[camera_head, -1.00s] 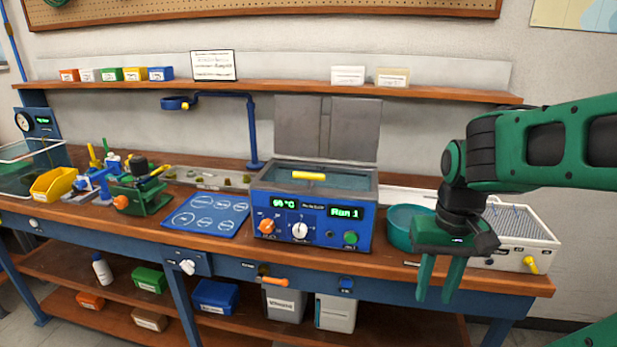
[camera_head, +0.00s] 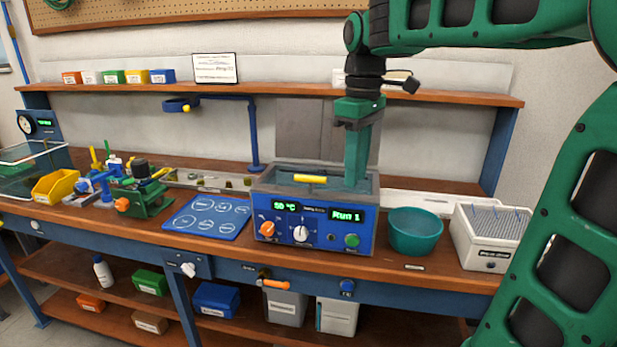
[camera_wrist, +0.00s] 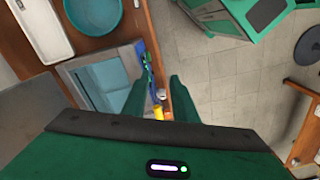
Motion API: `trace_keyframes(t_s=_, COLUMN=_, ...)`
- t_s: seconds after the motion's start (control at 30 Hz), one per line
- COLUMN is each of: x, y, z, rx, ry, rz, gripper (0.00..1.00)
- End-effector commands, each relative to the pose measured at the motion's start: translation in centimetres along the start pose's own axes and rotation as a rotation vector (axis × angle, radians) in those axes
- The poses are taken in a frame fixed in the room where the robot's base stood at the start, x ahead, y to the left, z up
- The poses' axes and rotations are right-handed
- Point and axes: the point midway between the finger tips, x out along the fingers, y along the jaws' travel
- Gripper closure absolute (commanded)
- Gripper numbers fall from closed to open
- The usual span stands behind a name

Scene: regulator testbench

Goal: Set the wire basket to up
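The blue water bath (camera_head: 315,225) stands on the bench, its panel reading 50 °C and Run 1. A yellow bar (camera_head: 310,179), seemingly the wire basket's handle, lies across the bath opening near the rim. The basket's mesh cannot be made out. My gripper (camera_head: 356,184) points down over the right part of the bath, to the right of the yellow bar. In the wrist view my gripper (camera_wrist: 160,85) has its fingers apart, and a yellow piece (camera_wrist: 158,113) shows between them, lower down. I hold nothing visible.
A teal bowl (camera_head: 415,233) and a white box with a wire rack top (camera_head: 490,240) stand right of the bath. A blue mat (camera_head: 207,217) lies to its left. The upper shelf (camera_head: 270,91) runs behind my gripper. A grey panel (camera_head: 300,130) stands behind the bath.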

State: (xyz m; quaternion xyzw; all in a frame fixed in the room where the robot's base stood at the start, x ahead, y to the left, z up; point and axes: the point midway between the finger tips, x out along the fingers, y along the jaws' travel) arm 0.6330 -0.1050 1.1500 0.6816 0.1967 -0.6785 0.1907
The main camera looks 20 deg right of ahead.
Motion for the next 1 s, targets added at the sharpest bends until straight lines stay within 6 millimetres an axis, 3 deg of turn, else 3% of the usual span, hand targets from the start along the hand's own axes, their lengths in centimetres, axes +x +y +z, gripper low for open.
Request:
trace_keyframes(t_s=0.03, x=-1.5, y=-0.1, z=-2.5, rx=-0.113, ry=0.0, rz=0.002, gripper=0.74)
trace_keyframes(t_s=0.1, x=-3.2, y=-0.4, z=-5.0, rx=-0.257, ry=-0.003, rz=0.002, gripper=0.74)
trace_keyframes(t_s=0.3, x=-6.2, y=-1.4, z=-9.5, rx=-0.528, ry=-0.008, rz=0.005, gripper=0.74)
trace_keyframes(t_s=0.47, x=-6.8, y=-1.7, z=-10.3, rx=-0.59, ry=-0.01, rz=0.004, gripper=0.74)
trace_keyframes(t_s=0.63, x=-6.0, y=-1.8, z=-10.3, rx=-0.592, ry=-0.01, rz=0.003, gripper=0.74)
trace_keyframes(t_s=0.87, x=-4.2, y=-1.8, z=-10.3, rx=-0.59, ry=-0.008, rz=0.0, gripper=0.74)
trace_keyframes(t_s=1.0, x=-1.7, y=-1.8, z=-10.2, rx=-0.589, ry=-0.011, rz=-0.001, gripper=0.74)
